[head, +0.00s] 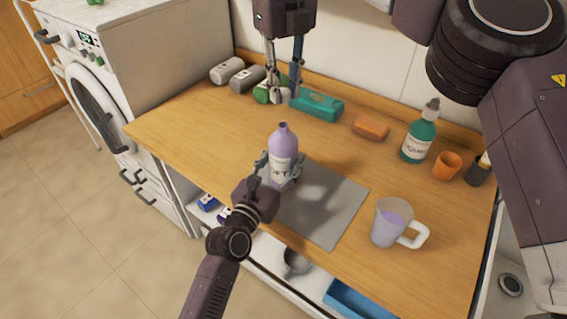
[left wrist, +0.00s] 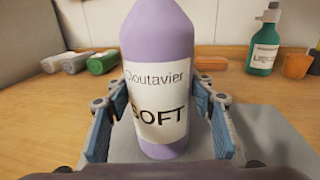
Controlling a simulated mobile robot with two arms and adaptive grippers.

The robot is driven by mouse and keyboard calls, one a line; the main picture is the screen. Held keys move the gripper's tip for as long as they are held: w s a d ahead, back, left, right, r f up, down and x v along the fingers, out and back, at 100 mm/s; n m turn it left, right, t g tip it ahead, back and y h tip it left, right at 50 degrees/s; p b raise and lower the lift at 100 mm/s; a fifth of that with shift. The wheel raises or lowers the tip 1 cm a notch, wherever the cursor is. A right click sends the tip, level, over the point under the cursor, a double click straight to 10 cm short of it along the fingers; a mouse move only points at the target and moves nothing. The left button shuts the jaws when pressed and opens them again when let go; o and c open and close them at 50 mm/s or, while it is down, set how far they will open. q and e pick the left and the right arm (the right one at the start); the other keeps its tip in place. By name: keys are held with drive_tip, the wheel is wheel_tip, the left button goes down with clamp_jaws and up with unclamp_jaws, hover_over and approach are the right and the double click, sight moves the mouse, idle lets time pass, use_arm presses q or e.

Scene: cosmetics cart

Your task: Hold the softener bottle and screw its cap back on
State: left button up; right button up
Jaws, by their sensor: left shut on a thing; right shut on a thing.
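The softener bottle (head: 284,142) is lilac with a white label and stands upright at the grey mat's left part. Its neck is bare, with no cap on it. My left gripper (head: 281,174) is shut on its lower body; the left wrist view shows the bottle (left wrist: 158,60) between both fingers, its top out of frame. My right gripper (head: 283,96) points down behind the bottle, above the rear of the counter. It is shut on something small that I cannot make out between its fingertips. The cap does not show clearly anywhere.
The grey mat (head: 325,208) lies under the bottle. Behind are grey rolls (head: 226,70), a teal pack (head: 318,104), an orange bar (head: 370,127), a green bottle (head: 418,138) and an orange cup (head: 447,165).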

use_arm(q)
drive_tip(key=c, duration=0.7)
drive_tip(key=shift+o, duration=0.2)
use_arm(e)
hover_over(284, 126)
drive_tip(key=shift+f, duration=2.45)
drive_tip(key=shift+f, duration=0.9)
drive_tip(key=shift+f, duration=0.5)
